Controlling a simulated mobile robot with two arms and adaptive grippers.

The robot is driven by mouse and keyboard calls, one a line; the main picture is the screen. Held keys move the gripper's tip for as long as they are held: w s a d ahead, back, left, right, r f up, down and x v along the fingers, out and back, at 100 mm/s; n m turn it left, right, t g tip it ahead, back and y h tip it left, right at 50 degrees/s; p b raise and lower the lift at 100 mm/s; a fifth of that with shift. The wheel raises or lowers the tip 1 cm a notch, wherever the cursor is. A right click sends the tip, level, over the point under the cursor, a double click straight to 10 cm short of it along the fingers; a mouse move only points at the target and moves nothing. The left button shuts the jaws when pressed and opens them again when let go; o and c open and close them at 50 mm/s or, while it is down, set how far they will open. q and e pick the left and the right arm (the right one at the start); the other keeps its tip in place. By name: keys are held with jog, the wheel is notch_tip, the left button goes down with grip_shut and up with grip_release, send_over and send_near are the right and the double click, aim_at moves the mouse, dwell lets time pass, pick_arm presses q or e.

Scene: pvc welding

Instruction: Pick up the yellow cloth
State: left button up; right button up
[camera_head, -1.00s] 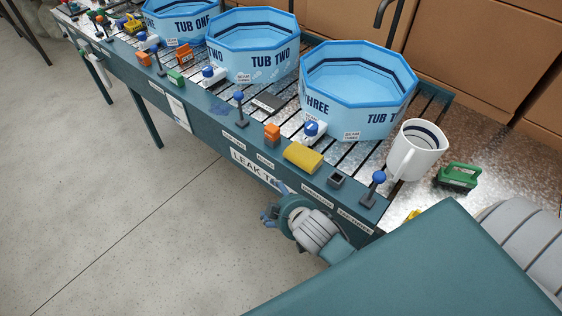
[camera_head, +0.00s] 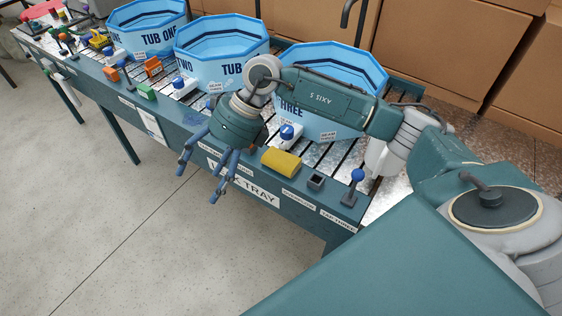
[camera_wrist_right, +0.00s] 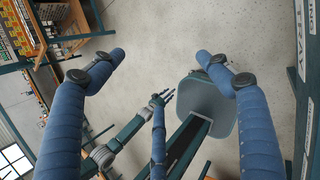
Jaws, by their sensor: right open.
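The yellow cloth (camera_head: 281,163) lies as a small folded block on the front ledge of the bench, in front of tub three, in the head view. My right gripper (camera_head: 198,187) hangs left of the cloth, fingers spread and pointing down past the bench's front edge. It is open, empty and apart from the cloth. In the right wrist view its blue fingers (camera_wrist_right: 160,75) are wide apart over bare floor, with no cloth in view. A small hand, seemingly my left gripper (camera_wrist_right: 165,97), shows there at the end of a teal arm, too small to judge its jaws.
Tub three (camera_head: 335,85) stands behind the cloth, partly hidden by my right arm. A blue-knobbed valve (camera_head: 287,133) is behind the cloth. A small dark square holder (camera_head: 316,182) and a blue-knobbed lever (camera_head: 355,183) stand to its right. The floor (camera_head: 130,240) in front is clear.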

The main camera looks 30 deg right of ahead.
jog(key=w+d+h, duration=0.1)
jog(key=d+h, duration=0.2)
jog(key=d, duration=0.6)
jog(key=r+m+h, duration=0.1)
jog(key=h, duration=0.3)
send_over(279, 161)
jog(key=shift+s+d+f+g, duration=0.15)
jog(key=shift+s+f+g, duration=0.05)
jog(key=shift+f+g, duration=0.1)
notch_tip(279, 161, down, 4)
jog(key=shift+f+p, duration=0.25)
jog(key=shift+p, duration=0.2)
jog(key=f, duration=0.1)
jog(key=f+p, duration=0.1)
jog(key=f, duration=0.1)
jog(key=f+p, duration=0.1)
jog(key=f, duration=0.1)
jog(key=shift+w+a, duration=0.2)
jog(key=shift+a, duration=0.05)
jog(key=shift+f, duration=0.25)
jog(key=c, duration=0.8)
